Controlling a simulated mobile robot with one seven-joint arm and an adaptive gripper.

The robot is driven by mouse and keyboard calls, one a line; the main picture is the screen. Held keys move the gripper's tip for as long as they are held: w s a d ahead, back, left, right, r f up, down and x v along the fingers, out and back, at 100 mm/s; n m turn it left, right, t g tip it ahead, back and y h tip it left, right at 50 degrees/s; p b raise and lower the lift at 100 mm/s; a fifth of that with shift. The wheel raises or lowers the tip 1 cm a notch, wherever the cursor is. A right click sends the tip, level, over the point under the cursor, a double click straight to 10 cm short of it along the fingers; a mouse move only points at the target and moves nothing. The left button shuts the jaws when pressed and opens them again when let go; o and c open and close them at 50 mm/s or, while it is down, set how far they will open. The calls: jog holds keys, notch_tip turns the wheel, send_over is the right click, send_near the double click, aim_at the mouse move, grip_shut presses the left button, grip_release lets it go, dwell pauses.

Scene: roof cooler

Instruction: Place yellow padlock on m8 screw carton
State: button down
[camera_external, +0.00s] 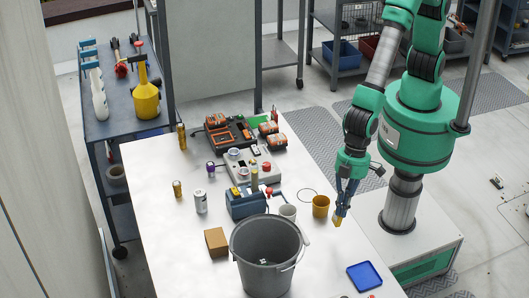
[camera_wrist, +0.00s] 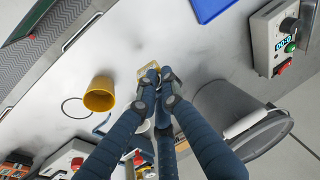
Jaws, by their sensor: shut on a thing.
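The yellow padlock (camera_external: 337,222) is at the tips of my gripper (camera_external: 341,212), low over the white table to the right of the yellow mug. In the wrist view the padlock (camera_wrist: 149,74) shows partly between the fingertips (camera_wrist: 160,77), which are shut on it and hide much of it. I cannot tell whether it touches the table. A small brown carton (camera_external: 216,242), which looks like the m8 screw carton, stands on the table left of the grey bucket. Its label is not readable, and I cannot make it out in the wrist view.
The grey bucket (camera_external: 266,250) stands tall between my gripper and the carton. The yellow mug (camera_external: 321,206), a white mug (camera_external: 288,213) and a blue toolbox (camera_external: 246,202) are nearby. A blue tray (camera_external: 365,276) lies at the front right. Table (camera_external: 180,262) left of the carton is clear.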

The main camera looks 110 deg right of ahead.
jog(key=w+d+r+m+p, duration=0.1)
jog(key=w+d+m+p, duration=0.1)
jog(key=w, duration=0.5)
jog(key=w+d+r+m+p, duration=0.1)
jog(key=w+d+m+p, duration=0.2)
jog(key=w+d+p, duration=0.2)
jog(key=w+d+r+m+h+p, duration=0.1)
jog(key=w+d+m+p, duration=0.2)
jog(key=w+d, duration=0.4)
jog(key=w+p, duration=0.1)
jog(key=w, duration=0.3)
jog(key=shift+d+r+g, duration=0.15)
jog(key=shift+r+g, duration=0.1)
jog(key=shift+g, duration=0.05)
jog(key=shift+w, duration=0.15)
jog(key=w+a+p, duration=0.1)
jog(key=w+a, duration=0.1)
jog(key=w, duration=0.5)
jog(key=w+a+f+p, duration=0.1)
jog(key=w+a, duration=0.2)
jog(key=w, duration=0.5)
jog(key=shift+f, duration=0.25)
jog(key=shift+f+p, duration=0.7)
jog(key=shift+f, duration=1)
